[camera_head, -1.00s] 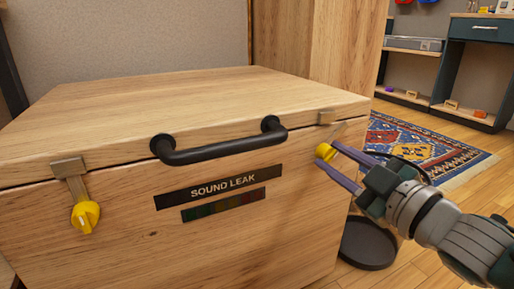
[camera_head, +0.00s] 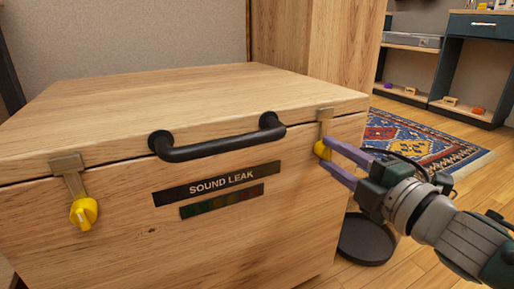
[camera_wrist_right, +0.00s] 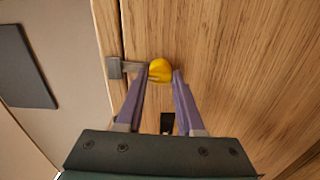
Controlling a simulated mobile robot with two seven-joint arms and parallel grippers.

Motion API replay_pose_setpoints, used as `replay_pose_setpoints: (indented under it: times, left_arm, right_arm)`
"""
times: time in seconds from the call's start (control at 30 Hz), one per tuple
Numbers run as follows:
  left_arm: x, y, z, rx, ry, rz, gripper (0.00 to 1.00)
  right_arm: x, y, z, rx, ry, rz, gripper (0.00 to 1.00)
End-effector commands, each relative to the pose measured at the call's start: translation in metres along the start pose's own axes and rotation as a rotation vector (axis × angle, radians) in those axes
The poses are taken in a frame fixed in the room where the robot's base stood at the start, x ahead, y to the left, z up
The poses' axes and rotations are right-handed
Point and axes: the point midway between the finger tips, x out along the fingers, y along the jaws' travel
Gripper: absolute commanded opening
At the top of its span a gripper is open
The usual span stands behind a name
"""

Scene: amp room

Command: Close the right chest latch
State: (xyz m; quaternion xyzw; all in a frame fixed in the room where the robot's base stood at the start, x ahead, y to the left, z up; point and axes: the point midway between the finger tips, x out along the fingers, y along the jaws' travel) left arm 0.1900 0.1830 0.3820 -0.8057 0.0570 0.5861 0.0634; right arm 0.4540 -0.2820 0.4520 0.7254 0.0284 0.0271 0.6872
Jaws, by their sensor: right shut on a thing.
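The wooden chest (camera_head: 110,225) stands with its lid (camera_head: 190,95) down. Its right latch has a metal strap (camera_head: 324,122) and a yellow knob (camera_head: 321,149), hanging down across the lid seam on the front face. My right gripper (camera_head: 331,158) has its purple fingers at this knob. In the right wrist view the yellow knob (camera_wrist_right: 160,70) sits between the fingertips of my right gripper (camera_wrist_right: 159,77), beside the metal strap (camera_wrist_right: 130,67). The left latch (camera_head: 76,190) also hangs straight down with its yellow knob. My left gripper is out of view.
A black handle (camera_head: 215,146) sticks out from the chest front between the latches. A dark round object (camera_head: 366,240) is on the floor right of the chest, below my right arm. A patterned rug (camera_head: 425,145) and shelves (camera_head: 460,75) lie farther back.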

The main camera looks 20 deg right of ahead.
Motion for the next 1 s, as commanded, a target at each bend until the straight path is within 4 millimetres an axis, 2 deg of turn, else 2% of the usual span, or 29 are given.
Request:
replay_pose_setpoints:
  times: [0.27,0.7,0.73,0.97,1.0]
  left_arm:
    - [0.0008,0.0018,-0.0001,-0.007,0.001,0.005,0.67]
    - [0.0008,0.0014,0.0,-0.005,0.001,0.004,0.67]
    - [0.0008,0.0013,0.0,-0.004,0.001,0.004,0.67]
    - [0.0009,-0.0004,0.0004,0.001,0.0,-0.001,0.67]
    - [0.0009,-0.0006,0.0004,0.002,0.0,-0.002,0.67]
  right_arm:
    - [-0.0002,-0.0004,0.0002,-0.064,-0.001,-0.001,0.0]
    - [-0.0001,-0.0002,0.0002,-0.072,0.0,-0.001,0.0]
    - [-0.0001,-0.0002,0.0002,-0.072,0.0,-0.001,0.4]
    - [-0.0001,-0.0001,0.0002,-0.071,0.0,0.0,0.66]
    - [-0.0001,-0.0001,0.0002,-0.07,0.0,0.0,0.67]
